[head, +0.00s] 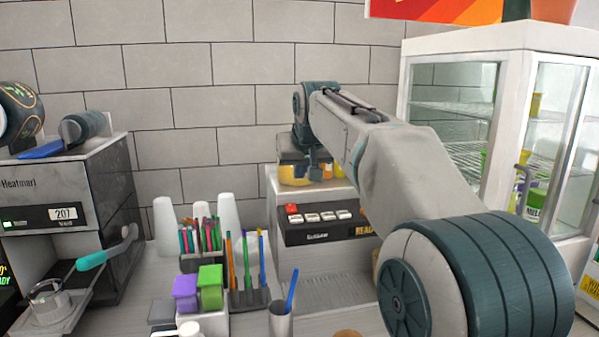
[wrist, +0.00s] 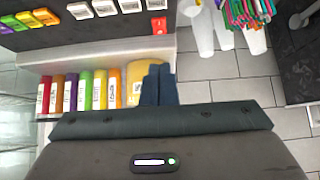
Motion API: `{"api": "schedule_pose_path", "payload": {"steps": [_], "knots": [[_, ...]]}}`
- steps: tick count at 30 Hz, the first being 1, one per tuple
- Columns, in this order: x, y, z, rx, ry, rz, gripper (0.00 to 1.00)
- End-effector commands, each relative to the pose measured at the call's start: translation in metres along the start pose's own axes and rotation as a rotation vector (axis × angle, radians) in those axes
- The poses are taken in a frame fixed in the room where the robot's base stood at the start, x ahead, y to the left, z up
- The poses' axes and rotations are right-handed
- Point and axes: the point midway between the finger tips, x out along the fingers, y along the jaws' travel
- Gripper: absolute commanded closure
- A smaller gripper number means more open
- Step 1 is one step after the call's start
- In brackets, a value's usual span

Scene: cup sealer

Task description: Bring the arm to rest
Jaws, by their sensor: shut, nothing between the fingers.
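My arm reaches out from the lower right of the head view over the counter. My gripper (head: 314,172) is at its far end, pointing down above the white and black cup sealer (head: 325,222). In the wrist view the two dark fingers (wrist: 158,85) are together with nothing between them. A yellow container (wrist: 146,72) shows right beside the fingertips there; I cannot tell whether they touch. The sealer's front with its white buttons and one red button shows at the top of the wrist view. My forearm hides part of the sealer's right side.
Stacked white cups (head: 228,222) and holders of coloured straws (head: 249,272) stand left of the sealer. A grey machine (head: 70,190) is at far left. A glass-doored cabinet (head: 500,120) stands at right, close to my arm. Several coloured packets (wrist: 85,92) sit in a row near my fingers.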

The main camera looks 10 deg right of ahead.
Motion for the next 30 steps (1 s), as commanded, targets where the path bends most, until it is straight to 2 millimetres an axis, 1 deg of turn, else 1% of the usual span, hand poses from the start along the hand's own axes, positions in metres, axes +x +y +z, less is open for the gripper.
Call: {"api": "schedule_pose_path", "payload": {"steps": [3, 5, 8, 11, 20, 21, 23, 24, 26, 27, 29, 30], "knots": [[0.000, -0.001, 0.002, -0.001, -0.002, 0.000, 1.00], [-0.001, -0.002, 0.007, -0.003, -0.009, 0.002, 1.00], [-0.004, -0.005, 0.026, -0.011, -0.032, 0.008, 1.00], [-0.009, -0.008, 0.058, -0.020, -0.070, 0.016, 1.00], [-0.021, -0.010, 0.182, -0.029, -0.200, 0.033, 1.00], [-0.023, -0.009, 0.199, -0.028, -0.216, 0.033, 1.00], [-0.024, -0.008, 0.227, -0.026, -0.243, 0.033, 1.00], [-0.025, -0.008, 0.245, -0.026, -0.259, 0.031, 1.00], [-0.027, -0.006, 0.273, -0.022, -0.285, 0.029, 1.00], [-0.028, -0.006, 0.291, -0.021, -0.302, 0.027, 1.00], [-0.029, -0.005, 0.318, -0.019, -0.326, 0.022, 1.00], [-0.029, -0.004, 0.335, -0.016, -0.340, 0.020, 1.00]]}}
